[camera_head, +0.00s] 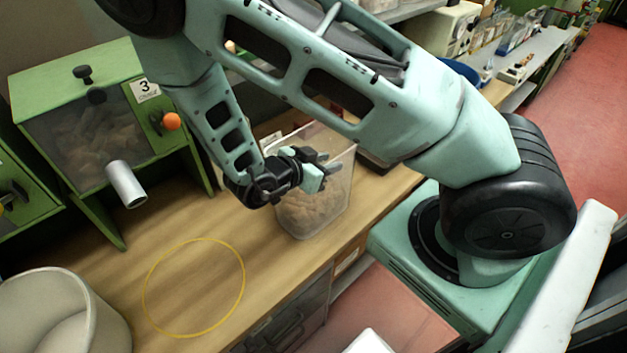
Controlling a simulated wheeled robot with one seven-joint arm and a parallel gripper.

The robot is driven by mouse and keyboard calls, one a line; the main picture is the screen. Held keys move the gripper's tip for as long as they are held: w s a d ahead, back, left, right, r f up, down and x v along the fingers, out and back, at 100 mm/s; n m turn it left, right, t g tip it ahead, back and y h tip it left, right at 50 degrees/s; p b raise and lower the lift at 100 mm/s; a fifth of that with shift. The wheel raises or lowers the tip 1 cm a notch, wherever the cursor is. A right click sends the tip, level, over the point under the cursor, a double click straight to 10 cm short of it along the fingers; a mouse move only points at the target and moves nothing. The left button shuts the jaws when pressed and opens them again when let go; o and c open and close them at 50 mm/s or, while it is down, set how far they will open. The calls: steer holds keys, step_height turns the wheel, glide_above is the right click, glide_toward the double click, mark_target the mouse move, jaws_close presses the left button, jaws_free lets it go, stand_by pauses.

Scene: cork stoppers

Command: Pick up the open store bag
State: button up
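A clear, open-topped store bag (318,210) stands upright on the wooden bench near its front edge. It looks boxy and holds light brown contents, probably corks, in its lower part. My gripper (322,170) is over the bag's upper part in this view, with its fingers pointing right. I cannot tell whether the fingers are inside the bag, touching its rim or in front of it. The gap between the fingertips is too small to judge. My forearm and gripper hide the bag's left upper side.
Green dispenser (75,125) with label 3, an orange knob and a grey spout (126,184) stands at left. A yellow ring (194,287) marks bare bench (110,285). A cream round container (60,315) is at lower left. A dark object (375,162) lies right of the bag.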

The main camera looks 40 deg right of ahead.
steer(key=shift+d, duration=0.1)
jaws_close()
stand_by(1.4)
